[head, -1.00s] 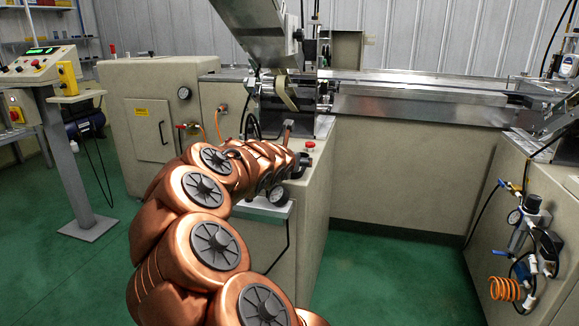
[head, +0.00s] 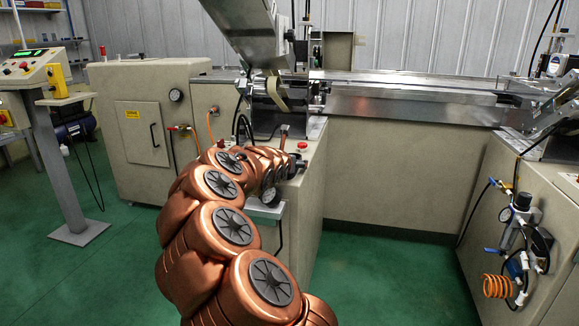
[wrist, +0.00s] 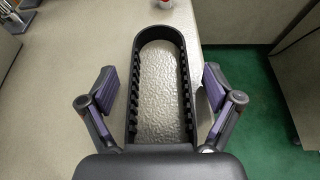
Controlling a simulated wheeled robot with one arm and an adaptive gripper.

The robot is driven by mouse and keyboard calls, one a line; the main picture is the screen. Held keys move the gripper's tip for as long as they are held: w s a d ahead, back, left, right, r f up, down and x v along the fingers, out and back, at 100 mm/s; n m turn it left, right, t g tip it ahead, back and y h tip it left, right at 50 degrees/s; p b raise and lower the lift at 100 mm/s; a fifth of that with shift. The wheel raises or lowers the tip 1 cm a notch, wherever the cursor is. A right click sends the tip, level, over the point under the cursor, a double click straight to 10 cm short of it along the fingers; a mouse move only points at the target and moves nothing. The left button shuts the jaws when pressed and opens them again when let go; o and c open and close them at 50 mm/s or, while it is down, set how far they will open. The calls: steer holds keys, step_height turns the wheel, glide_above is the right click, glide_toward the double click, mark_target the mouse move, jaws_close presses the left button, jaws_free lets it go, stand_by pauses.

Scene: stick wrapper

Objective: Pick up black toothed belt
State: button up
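The black toothed belt (wrist: 182,62) is a long loop with teeth on its inner side. In the wrist view it lies lengthwise on the cream cabinet top, its rounded end pointing away and its near end hidden behind my gripper's dark body. My gripper (wrist: 160,100) is open, with one finger on the left of the belt and one on the right. A gap shows between each finger and the belt. In the head view my gripper (head: 299,162) is small and dark at the end of my copper arm, over the cabinet top. I cannot make out the belt there.
A red button (head: 302,145) stands on the cabinet top beyond my gripper, near the machine's metal rollers (head: 268,103). Green floor (head: 375,275) is open to the right. A control stand (head: 60,160) is at left.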

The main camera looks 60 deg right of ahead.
steer(key=c, duration=1.1)
steer(key=shift+r, duration=0.1)
steer(key=shift+c, duration=0.2)
step_height(320, 180, up, 4)
steer(key=p, duration=0.3)
steer(key=shift+s+a+f+b, duration=0.15)
steer(key=shift+a+f+b, duration=0.15)
steer(key=shift+f, duration=0.1)
steer(key=s+a+r+b, duration=0.1)
steer(key=s+a+b, duration=0.3)
steer(key=s+a, duration=0.6)
steer(key=shift+v, duration=0.8)
